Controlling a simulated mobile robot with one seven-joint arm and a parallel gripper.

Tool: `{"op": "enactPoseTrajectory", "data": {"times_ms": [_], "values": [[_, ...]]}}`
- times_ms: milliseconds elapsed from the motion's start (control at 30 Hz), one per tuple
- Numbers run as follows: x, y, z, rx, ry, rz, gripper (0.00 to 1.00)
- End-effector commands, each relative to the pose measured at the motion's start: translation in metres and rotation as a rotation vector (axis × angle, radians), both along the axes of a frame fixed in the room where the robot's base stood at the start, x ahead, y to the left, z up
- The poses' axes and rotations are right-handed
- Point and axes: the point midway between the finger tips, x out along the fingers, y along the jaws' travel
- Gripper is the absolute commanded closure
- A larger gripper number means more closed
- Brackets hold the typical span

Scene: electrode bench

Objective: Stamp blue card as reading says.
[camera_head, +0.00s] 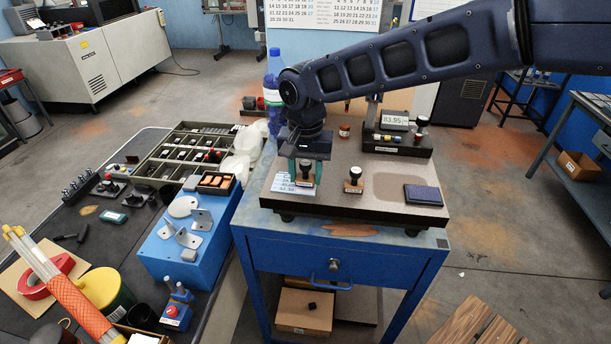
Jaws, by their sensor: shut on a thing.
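My gripper (306,178) is shut on a stamp (305,168) with a dark knob, at the left front of the grey bench plate (330,203). The pale blue card (283,186) with printed lines lies there, partly hidden by the gripper and the stamp. The stamp is over or at the card's right part; I cannot tell whether it touches. A second stamp (353,181) stands upright to the right. The dark blue ink pad (423,194) lies at the right front. The meter (394,121) at the back right shows a reading like 03.95, small and hard to read.
A stamp-like knob (421,124) stands beside the meter. A small red-labelled jar (344,130) and a blue bottle (272,92) stand behind the gripper. The plate between the second stamp and ink pad is clear. A cluttered dark table (92,232) is at left.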

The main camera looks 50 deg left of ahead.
Motion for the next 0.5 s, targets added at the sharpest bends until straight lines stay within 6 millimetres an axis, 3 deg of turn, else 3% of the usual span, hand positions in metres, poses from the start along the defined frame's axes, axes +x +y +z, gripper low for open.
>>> {"op": "enactPoseTrajectory", "data": {"times_ms": [500], "values": [[0.001, 0.0, 0.035, 0.001, 0.0, -0.001, 0.73]]}}
